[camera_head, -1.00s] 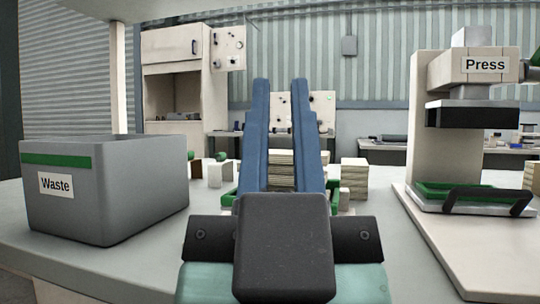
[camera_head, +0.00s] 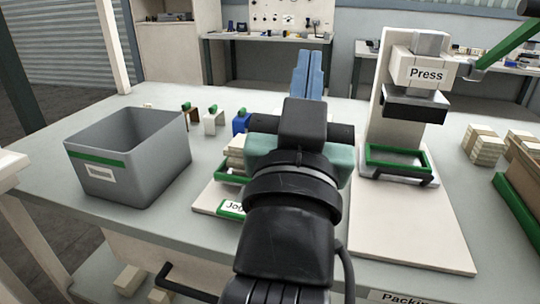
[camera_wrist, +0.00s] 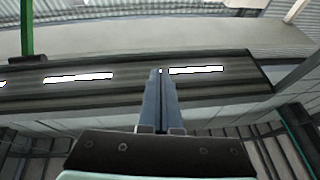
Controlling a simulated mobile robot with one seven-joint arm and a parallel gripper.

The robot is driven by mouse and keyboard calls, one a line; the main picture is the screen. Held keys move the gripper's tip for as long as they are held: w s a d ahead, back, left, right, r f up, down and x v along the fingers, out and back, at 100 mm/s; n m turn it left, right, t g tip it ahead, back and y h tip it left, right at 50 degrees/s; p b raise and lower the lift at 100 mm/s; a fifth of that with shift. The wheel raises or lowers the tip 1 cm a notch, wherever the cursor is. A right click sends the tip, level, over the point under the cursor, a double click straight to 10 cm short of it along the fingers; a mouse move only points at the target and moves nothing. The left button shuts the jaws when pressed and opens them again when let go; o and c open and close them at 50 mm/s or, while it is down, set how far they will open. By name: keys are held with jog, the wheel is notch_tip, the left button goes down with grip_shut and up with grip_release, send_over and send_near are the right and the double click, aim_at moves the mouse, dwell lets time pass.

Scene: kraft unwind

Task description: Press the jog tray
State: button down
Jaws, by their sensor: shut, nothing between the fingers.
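The press (camera_head: 425,72) stands at the right, its dark plate (camera_head: 415,106) raised with a gap above a green-rimmed tray (camera_head: 400,150) on its base. Its green lever (camera_head: 508,42) slopes up to a dark knob. The jog station (camera_head: 207,200), with its label partly covered by my arm, stands left of the press. A stack of sheets (camera_head: 236,150) sits there in a green frame. My gripper (camera_head: 313,54), with blue fingers, is shut and empty, held left of the press and pointing up. It also shows in the wrist view (camera_wrist: 160,72).
A grey waste bin (camera_head: 130,165) stands at the table's left. Small brown, white and blue stands (camera_head: 213,122) are behind the jog station. Bundled stacks (camera_head: 484,146) and an open carton (camera_head: 520,180) are at the right. The wrist view shows ceiling lights (camera_wrist: 78,78) and a green bar (camera_wrist: 27,28).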

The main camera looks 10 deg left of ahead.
jog(key=w+a+f+g+p, duration=0.2)
jog(key=a+f+g+p, duration=0.65)
jog(key=p, duration=1.75)
jog(key=s+a+f+g+h+p, duration=0.1)
jog(key=s+g+p, duration=0.4)
jog(key=p, duration=0.5)
jog(key=s+a, duration=0.1)
jog(key=s, duration=0.1)
jog(key=shift+s+a+f+h, duration=0.25)
jog(key=shift+s+a+h, duration=0.05)
jog(key=shift+a, duration=0.05)
jog(key=shift+w, duration=0.1)
jog(key=p, duration=0.2)
send_over(237, 204)
jog(key=s, duration=0.3)
notch_tip(237, 204, down, 7)
notch_tip(237, 204, down, 2)
jog(key=shift+f, duration=1.05)
